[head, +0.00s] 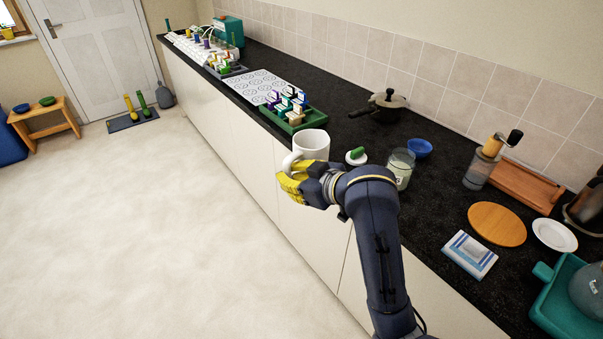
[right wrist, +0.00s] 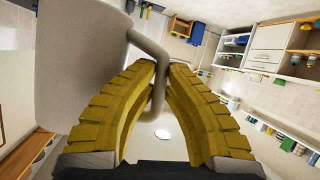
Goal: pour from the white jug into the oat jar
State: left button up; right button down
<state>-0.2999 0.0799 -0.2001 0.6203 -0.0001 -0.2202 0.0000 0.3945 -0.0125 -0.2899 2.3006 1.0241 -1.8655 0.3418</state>
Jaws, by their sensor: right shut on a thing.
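The white jug (head: 313,143) is held by its handle in my right gripper (head: 291,181), whose yellow fingers are shut on it. In the head view the jug looks about upright, near the counter's front edge, with its mouth up. In the right wrist view the jug (right wrist: 75,75) fills the upper left, with its handle (right wrist: 152,50) between the fingertips (right wrist: 160,82). The oat jar (head: 401,166), a clear glass jar with pale contents, stands on the counter to the right of the jug, apart from it. My left gripper is not in view.
A white lid with a green knob (head: 356,157) lies between jug and jar. A blue bowl (head: 420,147) stands behind the jar, and a dark pot (head: 386,106) farther back. A green tray (head: 294,121) with upright pieces lies beyond the jug.

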jog(key=a+f, duration=0.4)
jog(key=a, duration=0.2)
notch_tip(320, 180, up, 18)
send_over(295, 156)
jog(key=s+d, duration=0.1)
jog(key=d, duration=0.5)
jog(key=shift+w+a+f+m+t+h, duration=0.2)
jog(key=shift+a+f+m+t+h, duration=0.25)
jog(key=shift+a+f+m+h, duration=0.4)
jog(key=shift+w+a+f+m+t+h, duration=0.15)
jog(key=shift+a+f+m+t+h, duration=0.35)
jog(key=shift+a+m+h, duration=0.5)
jog(key=shift+w+a+f+m+t+h, duration=0.2)
jog(key=shift+a+f+m+t+h, duration=0.15)
jog(key=shift+a+f+m+h, duration=0.6)
jog(key=shift+w+a+f+m+h, duration=0.25)
jog(key=shift+a+f+m+h, duration=0.2)
jog(key=shift+a+m+h, duration=0.25)
jog(key=shift+w+a+f+m+h, duration=0.2)
jog(key=shift+a+f+m+h, duration=0.3)
jog(key=shift+a+h, duration=0.3)
